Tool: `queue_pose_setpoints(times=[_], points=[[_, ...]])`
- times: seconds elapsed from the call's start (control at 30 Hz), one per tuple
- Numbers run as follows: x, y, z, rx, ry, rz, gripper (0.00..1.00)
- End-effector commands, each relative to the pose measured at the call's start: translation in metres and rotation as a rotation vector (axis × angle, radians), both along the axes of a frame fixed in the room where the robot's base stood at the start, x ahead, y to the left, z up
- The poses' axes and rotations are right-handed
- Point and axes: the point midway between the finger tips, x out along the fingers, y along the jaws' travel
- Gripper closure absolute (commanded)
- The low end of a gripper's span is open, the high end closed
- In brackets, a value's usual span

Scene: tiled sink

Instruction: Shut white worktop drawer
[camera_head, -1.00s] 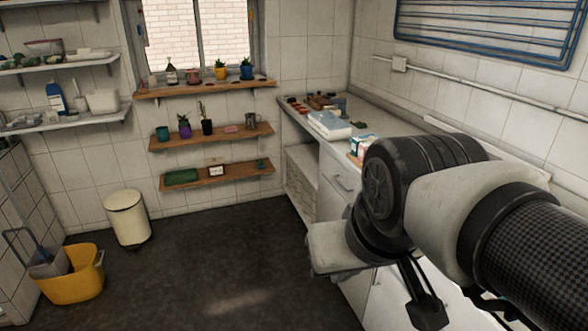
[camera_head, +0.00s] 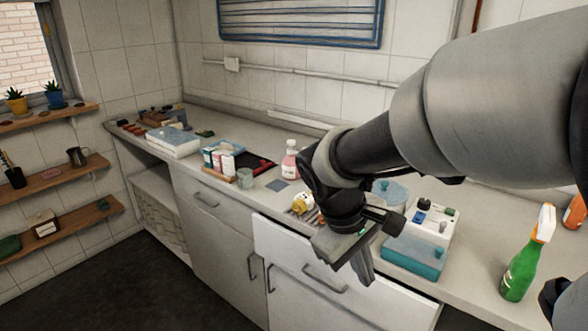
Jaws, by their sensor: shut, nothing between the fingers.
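The white worktop drawer (camera_head: 285,248) is in the middle of the head view, under the worktop (camera_head: 225,190). Its bright front stands out from the cabinet, so it is at least partly open; how far I cannot tell. Its grey bar handle (camera_head: 325,279) is on the front. My gripper (camera_head: 362,272) is shut and empty. It points down in front of the right part of the drawer in the picture and hides some of it. Whether it touches the drawer I cannot tell.
The worktop holds a pink bottle (camera_head: 290,160), a white-and-blue box (camera_head: 173,141), a teal-and-white box (camera_head: 414,257) and a green spray bottle (camera_head: 526,260). A second closed drawer (camera_head: 200,193) is to the left. The dark floor at lower left is clear.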

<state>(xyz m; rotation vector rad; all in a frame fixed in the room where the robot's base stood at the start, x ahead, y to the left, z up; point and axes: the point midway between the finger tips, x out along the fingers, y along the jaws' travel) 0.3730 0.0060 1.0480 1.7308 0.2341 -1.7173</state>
Motion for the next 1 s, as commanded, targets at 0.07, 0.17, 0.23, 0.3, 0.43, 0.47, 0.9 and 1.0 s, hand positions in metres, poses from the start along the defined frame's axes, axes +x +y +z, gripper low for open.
queue_pose_setpoints(times=[0.07, 0.17, 0.23, 0.3, 0.43, 0.47, 0.9, 1.0], points=[[0.024, 0.012, -0.041, -0.138, 0.087, 0.132, 1.00], [0.052, 0.026, -0.080, -0.324, 0.172, 0.297, 1.00], [0.072, 0.039, -0.108, -0.463, 0.221, 0.416, 1.00], [0.091, 0.055, -0.135, -0.608, 0.263, 0.536, 1.00], [0.122, 0.095, -0.185, -0.898, 0.317, 0.764, 1.00], [0.128, 0.105, -0.196, -0.966, 0.324, 0.814, 1.00], [0.156, 0.215, -0.283, -1.559, 0.312, 1.217, 1.00], [0.162, 0.213, -0.285, -1.573, 0.312, 1.224, 1.00]])
